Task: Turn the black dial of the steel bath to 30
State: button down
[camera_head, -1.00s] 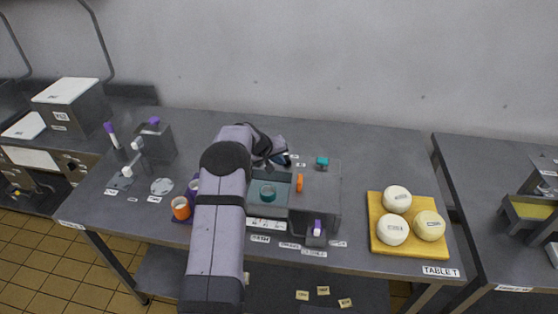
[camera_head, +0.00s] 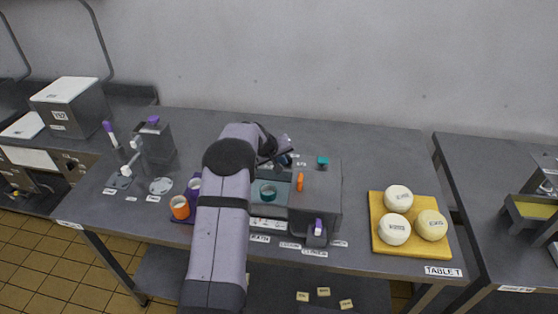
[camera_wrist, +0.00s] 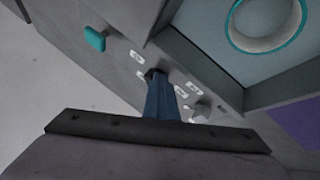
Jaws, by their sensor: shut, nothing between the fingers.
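The steel bath (camera_head: 326,190) stands mid-table, with a sunken basin holding a teal-rimmed round vessel (camera_head: 268,193); that vessel also shows in the wrist view (camera_wrist: 265,45). My gripper (camera_wrist: 157,84) is shut and empty, its blue fingers pointing down at the bath's top among small white labels (camera_wrist: 182,93). A small dark piece, seemingly the black dial (camera_wrist: 152,74), shows right at the fingertips, mostly hidden; I cannot tell whether they touch. The dial's setting and the label numbers are unreadable. In the head view my gripper (camera_head: 285,160) is at the basin's back edge.
A teal knob (camera_head: 322,161) and an orange handle (camera_head: 300,182) sit on the bath, with a purple-topped lever (camera_head: 318,227) at its front. A yellow board (camera_head: 379,237) with white rounds lies right.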

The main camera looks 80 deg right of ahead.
jog(key=shift+s+a, duration=0.1)
jog(key=shift+s, duration=0.2)
jog(key=shift+s+n+t, duration=0.4)
jog(key=shift+n+t, duration=0.1)
jog(key=shift+n, duration=0.3)
jog(key=shift+s+f+b, duration=0.1)
jog(key=shift+s+b, duration=0.2)
jog(key=shift+s, duration=0.35)
jog(key=shift+s+d+b, duration=0.3)
jog(key=shift+s+d, duration=0.05)
jog(key=shift+s, duration=0.05)
jog(key=shift+s+d, duration=0.1)
jog(key=shift+s, duration=0.05)
jog(key=b+v, duration=0.3)
jog(key=v, duration=0.4)
